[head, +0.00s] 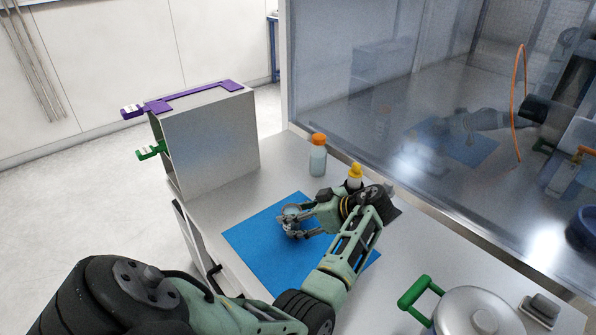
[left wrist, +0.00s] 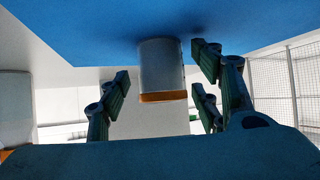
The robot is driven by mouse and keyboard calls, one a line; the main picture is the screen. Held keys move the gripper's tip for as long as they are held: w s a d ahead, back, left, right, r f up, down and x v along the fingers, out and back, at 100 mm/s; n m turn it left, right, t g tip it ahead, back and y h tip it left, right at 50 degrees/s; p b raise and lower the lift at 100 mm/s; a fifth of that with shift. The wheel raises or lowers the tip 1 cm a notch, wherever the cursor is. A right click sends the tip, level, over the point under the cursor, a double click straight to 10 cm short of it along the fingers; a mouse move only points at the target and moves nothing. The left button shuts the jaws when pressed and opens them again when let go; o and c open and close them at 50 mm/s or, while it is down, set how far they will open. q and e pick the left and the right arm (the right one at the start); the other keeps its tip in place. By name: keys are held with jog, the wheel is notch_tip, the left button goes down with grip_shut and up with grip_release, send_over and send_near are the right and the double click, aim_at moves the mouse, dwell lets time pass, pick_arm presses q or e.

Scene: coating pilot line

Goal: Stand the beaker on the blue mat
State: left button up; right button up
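The beaker (head: 291,211) is a small clear cup on the blue mat (head: 258,238), near its middle. In the left wrist view, which looks upside down, the beaker (left wrist: 162,65) has an orange band at its rim end, and its other end meets the mat (left wrist: 100,30). It looks upright. My left gripper (head: 292,222) is around the beaker, low over the mat. In the left wrist view its fingers (left wrist: 163,82) are on both sides of the beaker with gaps, clearest on the left. It is open. Fingers partly hide the beaker in the head view. My right gripper is not in view.
An orange-capped bottle (head: 317,158) stands behind the mat, and a yellow-topped bottle (head: 355,177) stands behind my left wrist. A grey cabinet (head: 212,140) is at the left. A glass panel (head: 400,90) rises behind the bench. A lidded pot (head: 478,312) sits front right.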

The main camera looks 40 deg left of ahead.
pick_arm(q)
jog(key=b+v, duration=0.3)
jog(key=v, duration=0.9)
jog(key=shift+b, duration=0.4)
jog(key=shift+d+f, duration=0.1)
